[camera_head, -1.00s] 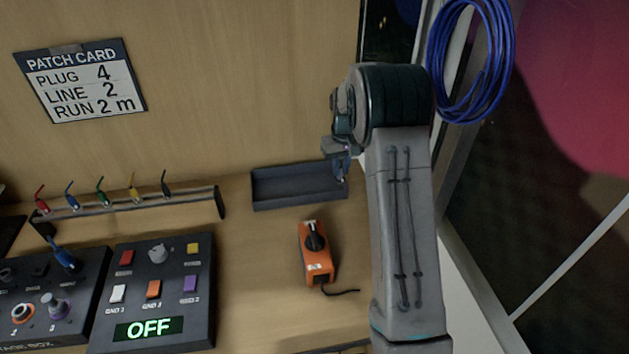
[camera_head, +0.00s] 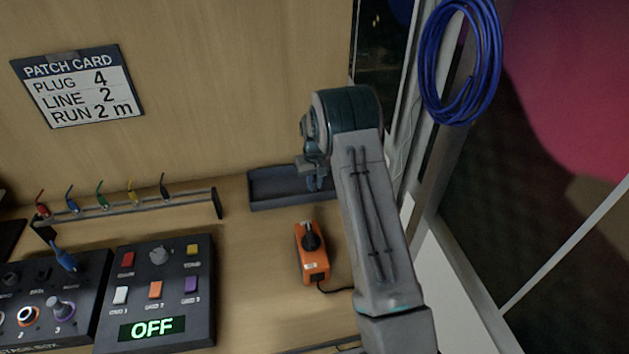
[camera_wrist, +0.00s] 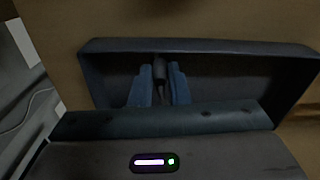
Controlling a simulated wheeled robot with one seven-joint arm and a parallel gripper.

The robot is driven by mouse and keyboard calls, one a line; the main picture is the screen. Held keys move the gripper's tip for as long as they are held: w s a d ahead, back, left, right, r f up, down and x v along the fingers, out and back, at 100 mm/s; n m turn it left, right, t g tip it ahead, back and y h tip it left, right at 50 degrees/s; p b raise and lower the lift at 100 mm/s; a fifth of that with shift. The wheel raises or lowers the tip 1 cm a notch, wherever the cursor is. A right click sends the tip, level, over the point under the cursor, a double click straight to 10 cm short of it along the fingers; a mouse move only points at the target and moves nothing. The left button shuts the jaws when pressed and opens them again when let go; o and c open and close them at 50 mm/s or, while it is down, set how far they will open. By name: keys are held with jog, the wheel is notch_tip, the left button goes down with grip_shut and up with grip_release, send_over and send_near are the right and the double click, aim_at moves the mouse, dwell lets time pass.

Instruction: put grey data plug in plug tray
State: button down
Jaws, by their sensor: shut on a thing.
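The plug tray (camera_head: 262,189) is a shallow dark rectangular tray at the back of the bench, below the wood wall; its rim also shows in the wrist view (camera_wrist: 205,46). My gripper (camera_head: 314,184) is over the right part of the tray. In the wrist view my gripper (camera_wrist: 159,85) has its two blue fingers shut on a small dark plug (camera_wrist: 160,68), which shows between the fingertips. The plug's lower end is hidden, so I cannot tell whether it touches the tray floor. In the head view the plug is too small to make out.
An orange box (camera_head: 312,254) with a black knob and cable stands just in front of the tray. A rack (camera_head: 150,202) of coloured plugs lies to the left. A control box (camera_head: 165,290) reading OFF and a stage box (camera_head: 50,300) stand front left.

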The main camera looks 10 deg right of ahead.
aim_at(315, 184)
jog(key=shift+f, duration=0.15)
jog(key=c, duration=1.4)
grip_release()
jog(key=s+r+b, duration=0.1)
jog(key=s+r, duration=0.2)
jog(key=r, duration=0.6)
jog(key=s+r+b, duration=0.1)
jog(key=s+r, duration=0.2)
jog(key=r, duration=0.7)
jog(key=s+r+t, duration=0.1)
jog(key=s+r, duration=0.5)
jog(key=s, duration=1.2)
jog(key=s+a+t, duration=0.1)
jog(key=s, duration=0.6)
jog(key=s+f+m+t, duration=0.1)
jog(key=s, duration=0.6)
jog(key=shift+s+a, duration=0.15)
jog(key=shift+s, duration=0.1)
